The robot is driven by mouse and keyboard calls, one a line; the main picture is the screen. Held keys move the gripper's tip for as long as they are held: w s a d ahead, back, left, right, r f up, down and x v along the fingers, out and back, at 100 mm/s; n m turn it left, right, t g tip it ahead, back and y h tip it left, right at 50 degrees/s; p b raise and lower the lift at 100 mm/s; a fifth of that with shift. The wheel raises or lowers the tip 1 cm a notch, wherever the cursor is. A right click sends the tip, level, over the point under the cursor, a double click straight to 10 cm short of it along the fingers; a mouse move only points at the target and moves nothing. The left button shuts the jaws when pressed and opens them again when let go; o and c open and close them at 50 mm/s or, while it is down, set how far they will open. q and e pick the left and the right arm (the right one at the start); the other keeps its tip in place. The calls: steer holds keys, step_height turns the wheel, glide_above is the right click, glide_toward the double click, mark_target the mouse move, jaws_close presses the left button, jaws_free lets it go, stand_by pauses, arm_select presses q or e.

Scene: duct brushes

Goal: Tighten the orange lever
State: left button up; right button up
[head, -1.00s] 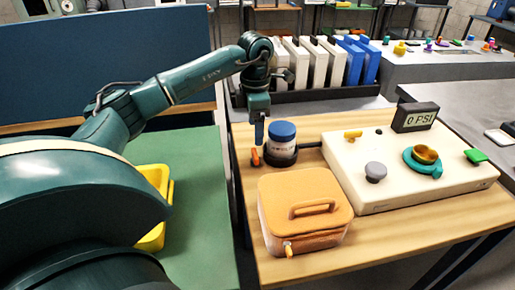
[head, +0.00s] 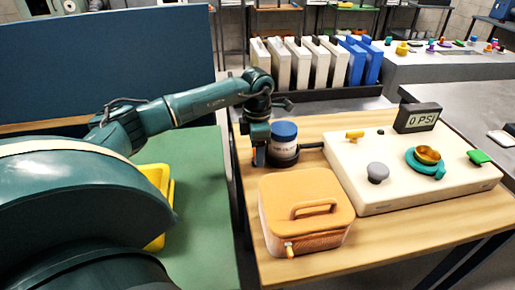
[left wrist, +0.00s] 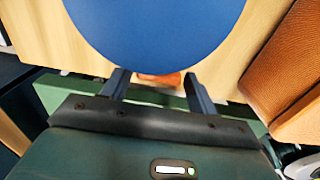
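The orange lever (left wrist: 172,79) shows in the left wrist view as a small orange piece just under the edge of a round blue lid (left wrist: 155,30). The white jar (head: 284,150) with the blue lid stands in a dark round holder at the table's back left. My left gripper points down close against the jar's left side. Its two fingers are apart in the left wrist view, with the lever between or beyond their tips; I cannot tell whether they touch it. My right gripper is not in view.
An orange lidded box (head: 306,215) stands in front of the jar. A cream panel (head: 400,195) with knobs and a display (head: 416,117) reading 0 PSI is to the right. A yellow bin (head: 158,180) sits on the green surface at left. Upright white and blue binders stand behind.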

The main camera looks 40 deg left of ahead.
arm_select(q)
steer(key=c, duration=0.6)
steer(key=shift+c, duration=0.2)
